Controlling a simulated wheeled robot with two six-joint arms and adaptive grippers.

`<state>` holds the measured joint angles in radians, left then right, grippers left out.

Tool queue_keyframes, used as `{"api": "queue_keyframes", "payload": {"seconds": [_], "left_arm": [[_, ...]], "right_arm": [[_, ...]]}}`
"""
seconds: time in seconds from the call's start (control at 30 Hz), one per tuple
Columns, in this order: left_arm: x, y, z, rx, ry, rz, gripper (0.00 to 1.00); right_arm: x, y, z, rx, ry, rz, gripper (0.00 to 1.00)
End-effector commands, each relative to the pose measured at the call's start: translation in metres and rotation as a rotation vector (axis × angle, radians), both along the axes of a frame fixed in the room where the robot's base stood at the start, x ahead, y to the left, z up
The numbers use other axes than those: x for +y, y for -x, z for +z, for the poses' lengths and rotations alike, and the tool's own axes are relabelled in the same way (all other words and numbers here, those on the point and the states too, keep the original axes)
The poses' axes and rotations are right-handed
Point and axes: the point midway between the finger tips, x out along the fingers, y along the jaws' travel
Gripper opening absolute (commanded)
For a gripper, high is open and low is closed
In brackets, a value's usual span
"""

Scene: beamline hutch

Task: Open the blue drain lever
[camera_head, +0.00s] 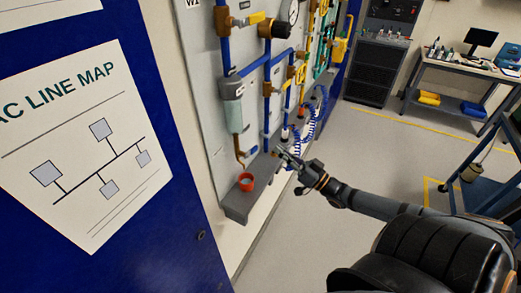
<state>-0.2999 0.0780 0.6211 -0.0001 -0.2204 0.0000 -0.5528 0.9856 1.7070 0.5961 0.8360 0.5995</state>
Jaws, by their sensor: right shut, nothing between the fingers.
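My right gripper (281,152) reaches in from the right, its fingers shut and empty. It is in front of the wall panel, just above the grey shelf (238,213) as seen here. To its left, a grey unit with a pale bowl (234,117) hangs on a blue pipe (222,50). A thin brass drain pipe (238,150) runs down from it towards an orange-red cup (246,182) on the shelf. I cannot make out a blue drain lever for certain at this size. My left gripper is not in view.
A blue cabinet side with a line map sheet (85,150) fills the left foreground. A coiled blue hose (306,125) hangs right of the gripper. A workbench (465,80) and a blue cart (480,195) stand at right. The grey floor between is clear.

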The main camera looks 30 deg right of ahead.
Motion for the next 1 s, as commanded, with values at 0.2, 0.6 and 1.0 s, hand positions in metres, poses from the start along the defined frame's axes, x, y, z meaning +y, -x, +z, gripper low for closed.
{"api": "queue_keyframes", "payload": {"seconds": [0.2,0.6,1.0], "left_arm": [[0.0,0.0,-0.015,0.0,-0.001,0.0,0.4],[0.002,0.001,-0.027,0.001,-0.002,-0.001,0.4],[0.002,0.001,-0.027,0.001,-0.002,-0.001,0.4]], "right_arm": [[0.017,-0.042,0.013,-0.008,-0.002,-0.002,0.0],[0.036,-0.067,-0.007,0.001,0.0,-0.003,0.0],[0.038,-0.065,-0.014,0.001,0.002,-0.001,0.0]]}}
